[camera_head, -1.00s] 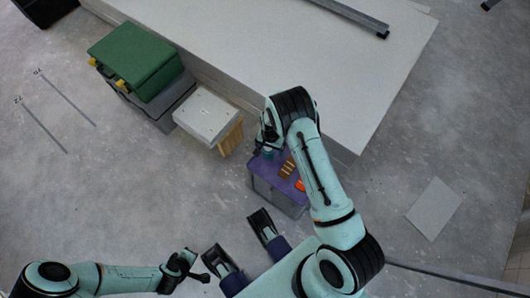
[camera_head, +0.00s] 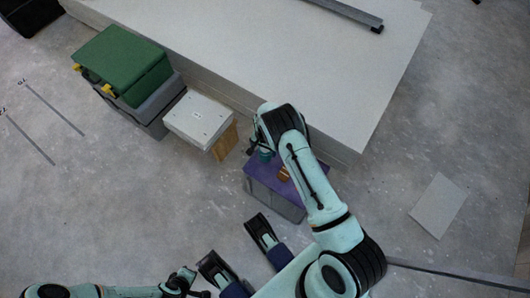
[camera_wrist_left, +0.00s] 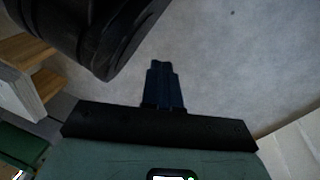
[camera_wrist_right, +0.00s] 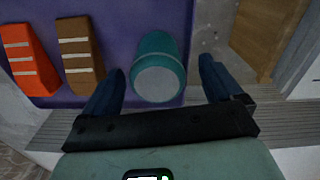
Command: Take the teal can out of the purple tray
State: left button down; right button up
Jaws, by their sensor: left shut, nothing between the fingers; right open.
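The teal can (camera_wrist_right: 158,70) stands in the purple tray (camera_wrist_right: 120,20), near its edge, in the right wrist view. My right gripper (camera_wrist_right: 162,82) is open, with one finger on each side of the can and small gaps between. In the head view the purple tray (camera_head: 258,176) lies under my right arm. The can (camera_head: 265,155) shows only in part there, beside my right gripper (camera_head: 259,148). My left gripper (camera_head: 201,294) is shut and empty at the bottom edge. Its closed fingers also show in the left wrist view (camera_wrist_left: 163,82).
An orange block (camera_wrist_right: 30,60) and a brown block (camera_wrist_right: 80,52) with pale stripes lie in the tray. A white-topped wooden box (camera_head: 200,117) and a green case (camera_head: 122,62) stand to the left. A large stack of panels (camera_head: 290,60) lies behind.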

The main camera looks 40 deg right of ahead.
jog(key=f, duration=0.1)
jog(key=f+b, duration=0.1)
jog(key=f, duration=0.1)
jog(key=shift+s+d+f, duration=0.1)
jog(key=shift+d, duration=0.1)
jog(key=shift+f, duration=0.45)
jog(key=shift+r, duration=0.1)
jog(key=c, duration=1.3)
pick_arm(q)
jog(key=s+f, duration=0.1)
jog(key=s+f+g, duration=0.1)
jog(key=shift+s+a, duration=0.2)
jog(key=shift+s, duration=0.15)
pick_arm(e)
jog(key=shift+o, duration=0.2)
jog(key=shift+r, duration=0.1)
